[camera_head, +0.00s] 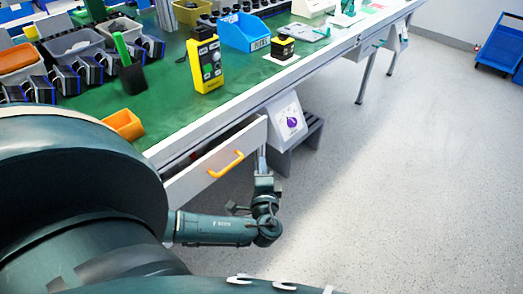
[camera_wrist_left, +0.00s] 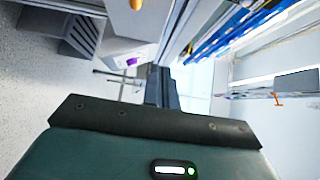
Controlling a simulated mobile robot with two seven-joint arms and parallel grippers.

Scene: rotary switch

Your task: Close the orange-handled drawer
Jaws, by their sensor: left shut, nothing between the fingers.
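The drawer (camera_head: 200,187) has a white front with an orange bar handle (camera_head: 226,164). It sits under the green-topped workbench, and its front stands out from the bench edge, so it is partly open. My left gripper (camera_head: 262,152) is shut and empty, pointing toward the bench beside the right end of the drawer front. Whether it touches the front I cannot tell. In the left wrist view my left gripper (camera_wrist_left: 161,85) points away from the camera, and part of the orange handle (camera_wrist_left: 137,4) shows at the top edge. My right gripper is not in view.
The workbench (camera_head: 165,108) carries a yellow meter (camera_head: 205,65), a blue bin (camera_head: 243,32), an orange bin (camera_head: 124,124) and several other items. A white box with a purple mark (camera_head: 288,118) hangs below the bench, right of the drawer.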

